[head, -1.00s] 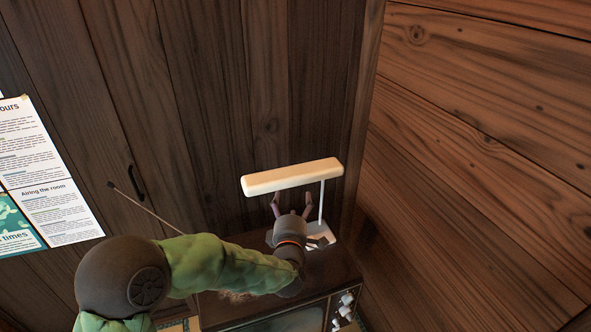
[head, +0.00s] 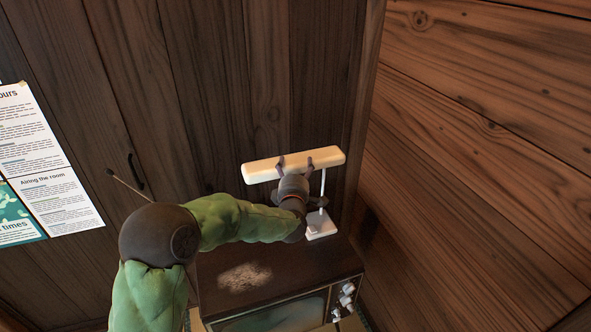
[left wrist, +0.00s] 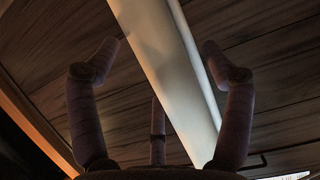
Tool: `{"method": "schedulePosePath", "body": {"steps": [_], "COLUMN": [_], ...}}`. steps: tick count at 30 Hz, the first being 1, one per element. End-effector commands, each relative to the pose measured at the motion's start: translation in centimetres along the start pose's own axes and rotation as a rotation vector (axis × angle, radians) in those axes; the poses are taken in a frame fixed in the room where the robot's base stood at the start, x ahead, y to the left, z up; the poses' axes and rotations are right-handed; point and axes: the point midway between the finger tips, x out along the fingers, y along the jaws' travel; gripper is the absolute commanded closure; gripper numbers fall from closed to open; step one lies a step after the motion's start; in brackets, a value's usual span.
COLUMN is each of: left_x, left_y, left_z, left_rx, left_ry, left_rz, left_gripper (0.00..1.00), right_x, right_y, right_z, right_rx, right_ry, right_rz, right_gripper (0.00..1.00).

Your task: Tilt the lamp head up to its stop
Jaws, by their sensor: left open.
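The lamp has a long cream-white bar head (head: 262,170) on a thin white post (head: 322,192). Its white base (head: 321,229) stands on top of a brown television. My left gripper (head: 296,162) is open, and its fingers overlap the front of the lamp head around its middle. In the left wrist view the lamp head (left wrist: 168,70) runs diagonally between my spread fingers. I cannot tell whether a finger touches it. My right gripper is not in view.
The wooden-sided television (head: 225,295) has knobs at its front right and a pale dusty patch on top. A thin antenna (head: 128,185) rises at the left. Plank walls close in behind and at the right. Posters (head: 45,180) hang on the left.

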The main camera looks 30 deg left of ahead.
Motion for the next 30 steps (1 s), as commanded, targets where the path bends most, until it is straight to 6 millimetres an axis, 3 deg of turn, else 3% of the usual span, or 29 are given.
{"method": "schedulePosePath", "body": {"steps": [4,12,13,19,30], "left_x": [0.0,0.0,0.0,0.1,0.5], "left_y": [0.0,0.0,0.0,0.5,1.9], "left_z": [0.0,0.0,0.0,-0.1,-0.3], "left_rx": [0.0,0.0,0.0,-0.012,-0.088], "left_ry": [0.0,0.0,0.0,0.001,0.002], "left_rz": [0.0,0.0,0.0,-0.031,-0.219], "left_gripper": [0.2,0.96,1.0,1.0,1.0], "right_x": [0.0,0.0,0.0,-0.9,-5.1], "right_y": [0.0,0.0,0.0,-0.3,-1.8], "right_z": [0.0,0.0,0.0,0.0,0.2], "right_rx": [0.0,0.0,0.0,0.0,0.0], "right_ry": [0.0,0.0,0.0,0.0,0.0], "right_rz": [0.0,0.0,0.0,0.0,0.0], "right_gripper": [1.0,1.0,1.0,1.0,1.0]}}
